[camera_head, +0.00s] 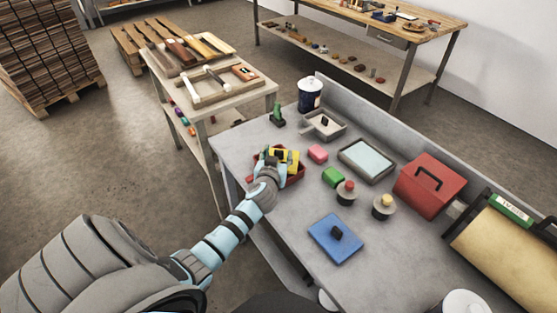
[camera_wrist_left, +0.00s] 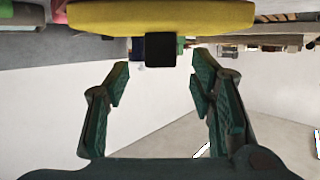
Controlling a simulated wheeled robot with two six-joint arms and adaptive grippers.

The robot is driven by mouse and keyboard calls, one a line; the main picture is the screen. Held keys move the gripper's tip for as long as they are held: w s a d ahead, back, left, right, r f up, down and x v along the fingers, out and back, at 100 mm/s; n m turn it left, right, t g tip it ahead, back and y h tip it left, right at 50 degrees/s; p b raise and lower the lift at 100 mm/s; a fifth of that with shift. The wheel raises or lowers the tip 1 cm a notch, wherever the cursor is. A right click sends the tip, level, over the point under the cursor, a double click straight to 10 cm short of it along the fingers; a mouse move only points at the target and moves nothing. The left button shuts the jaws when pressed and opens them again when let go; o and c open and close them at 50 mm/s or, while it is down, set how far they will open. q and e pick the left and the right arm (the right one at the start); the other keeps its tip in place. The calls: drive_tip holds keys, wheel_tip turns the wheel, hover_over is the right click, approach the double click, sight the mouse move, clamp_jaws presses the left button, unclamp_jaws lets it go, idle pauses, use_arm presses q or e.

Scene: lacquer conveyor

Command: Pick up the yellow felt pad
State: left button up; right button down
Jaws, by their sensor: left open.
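The yellow felt pad (camera_head: 291,156) lies at the red tray (camera_head: 297,174) near the left end of the grey bench. In the left wrist view the pad (camera_wrist_left: 160,17) spans the top of the picture, with its black grip block (camera_wrist_left: 160,50) sticking out from it. My left gripper (camera_head: 273,160) is at the pad and partly hides it and the tray. The left wrist view shows its two fingers (camera_wrist_left: 158,76) spread apart, with the block ahead of and between the fingertips. I cannot tell whether they touch it. My right gripper is not in view.
On the grey bench (camera_head: 290,225) stand a pink block (camera_head: 318,153), a green block (camera_head: 333,177), a blue pad (camera_head: 335,237), a shallow tray (camera_head: 367,160), a red case (camera_head: 430,184) and a paint can (camera_head: 310,95). A green-handled item (camera_head: 277,116) stands behind the gripper.

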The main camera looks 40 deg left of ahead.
use_arm(q)
drive_tip(key=shift+x, duration=1.05)
drive_tip(key=shift+s, duration=0.2)
drive_tip(key=c, duration=0.4)
clamp_jaws()
